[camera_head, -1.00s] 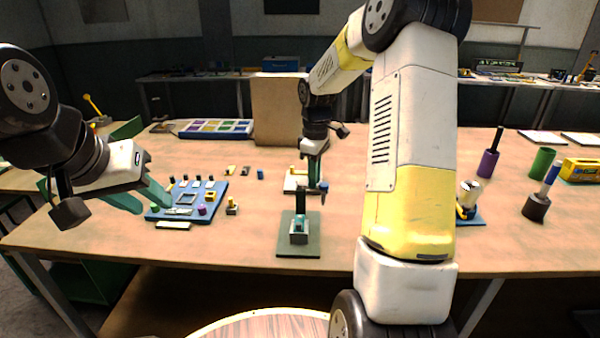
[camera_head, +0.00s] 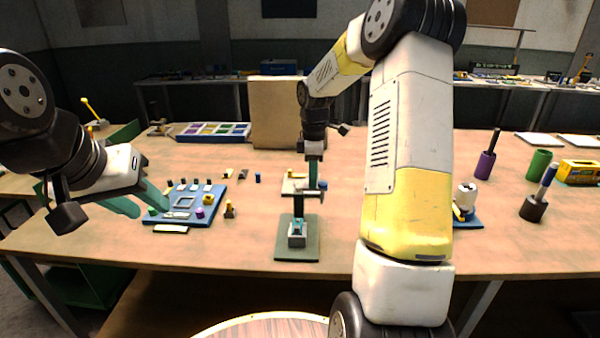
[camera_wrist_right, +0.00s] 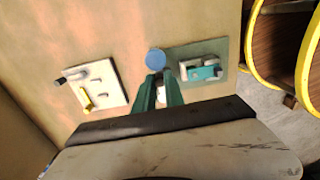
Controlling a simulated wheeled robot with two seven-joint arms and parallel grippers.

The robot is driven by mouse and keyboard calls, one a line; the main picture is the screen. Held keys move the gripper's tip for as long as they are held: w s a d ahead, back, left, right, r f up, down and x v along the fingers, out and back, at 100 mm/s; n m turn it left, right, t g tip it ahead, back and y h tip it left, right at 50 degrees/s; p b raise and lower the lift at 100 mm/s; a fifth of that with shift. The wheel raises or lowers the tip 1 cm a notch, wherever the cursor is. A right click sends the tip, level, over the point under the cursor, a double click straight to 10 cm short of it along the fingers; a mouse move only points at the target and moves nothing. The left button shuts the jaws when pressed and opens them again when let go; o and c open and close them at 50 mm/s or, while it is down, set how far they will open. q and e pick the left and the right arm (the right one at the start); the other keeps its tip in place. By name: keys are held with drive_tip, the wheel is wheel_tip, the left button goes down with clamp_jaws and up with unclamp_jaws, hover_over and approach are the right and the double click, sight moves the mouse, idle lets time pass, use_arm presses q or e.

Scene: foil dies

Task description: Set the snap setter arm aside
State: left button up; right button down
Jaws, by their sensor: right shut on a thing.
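The snap setter base (camera_head: 297,238) stands on a dark green mat (camera_head: 297,254) at the table's front middle; it also shows in the right wrist view (camera_wrist_right: 205,72). My right gripper (camera_head: 313,183) is above the table, behind the base in the head view. Its green fingers (camera_wrist_right: 158,90) are shut on a part that I take to be the setter arm. That part is mostly hidden; a blue round end (camera_wrist_right: 155,60) shows at the fingertips, apart from the base in the wrist view. My left gripper (camera_head: 140,205) is open and empty, near the blue tray at the left.
A white plate (camera_wrist_right: 92,88) with a yellow and a dark piece lies beside the green mat. Cylinders, including a green one (camera_head: 540,165), stand at the right. A tan panel (camera_head: 285,115) stands behind.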

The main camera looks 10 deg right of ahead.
drive_tip(key=shift+w, duration=0.1)
drive_tip(key=c, duration=1.4)
unclamp_jaws()
drive_tip(key=shift+r, duration=0.15)
wheel_tip(320, 180, up, 8)
drive_tip(key=shift+f, duration=0.2)
